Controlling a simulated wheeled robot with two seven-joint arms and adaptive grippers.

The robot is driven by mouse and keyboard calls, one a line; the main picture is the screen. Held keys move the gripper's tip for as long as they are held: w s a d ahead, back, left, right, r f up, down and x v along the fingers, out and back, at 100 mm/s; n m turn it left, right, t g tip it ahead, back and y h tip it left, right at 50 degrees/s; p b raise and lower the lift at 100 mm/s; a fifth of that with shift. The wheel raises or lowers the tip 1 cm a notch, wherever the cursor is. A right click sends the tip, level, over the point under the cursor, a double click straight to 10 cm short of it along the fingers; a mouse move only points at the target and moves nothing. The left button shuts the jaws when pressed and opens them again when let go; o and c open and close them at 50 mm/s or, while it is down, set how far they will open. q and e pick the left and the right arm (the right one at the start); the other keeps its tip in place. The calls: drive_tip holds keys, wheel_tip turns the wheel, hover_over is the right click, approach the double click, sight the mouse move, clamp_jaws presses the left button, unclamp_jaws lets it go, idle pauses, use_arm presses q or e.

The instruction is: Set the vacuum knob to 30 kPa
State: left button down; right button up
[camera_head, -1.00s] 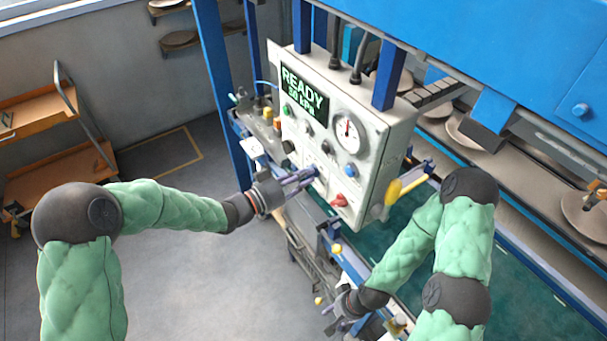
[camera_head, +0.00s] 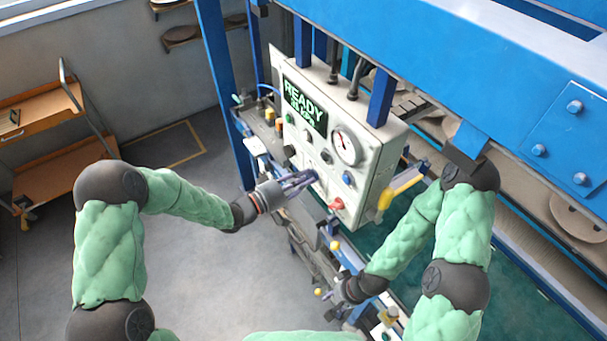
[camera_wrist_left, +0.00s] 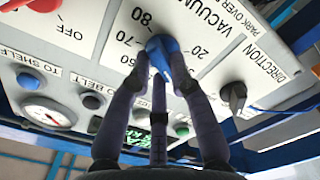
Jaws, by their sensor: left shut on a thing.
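The grey-white control panel (camera_head: 373,170) stands upright, with a green-lettered display (camera_head: 305,104) reading READY above a kPa value whose digits are too small to read surely. The blue vacuum knob (camera_wrist_left: 164,45) sits on a printed scale; 80, 70, 60 and 20 show around it. My left gripper (camera_head: 312,175) is at the panel's lower front. In the left wrist view its fingers (camera_wrist_left: 160,75) are closed around the knob and hide part of it and the scale. My right gripper (camera_head: 337,291) hangs low, away from the panel; its fingers are too small to judge.
A round gauge (camera_head: 346,145) is on the panel's upper right. A red switch (camera_head: 336,204) and the direction knob (camera_wrist_left: 234,95) sit near the vacuum knob. A yellow handle (camera_head: 400,188) sticks out right of the panel. Open floor lies at left.

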use_arm(q)
drive_tip(key=shift+w+a+n+p, duration=0.1)
drive_tip(key=shift+n+p, duration=0.9)
drive_tip(key=shift+n, duration=0.9)
drive_tip(key=c, duration=1.1)
unclamp_jaws()
drive_tip(key=v, duration=1.2)
drive_tip(key=shift+f, duration=0.1)
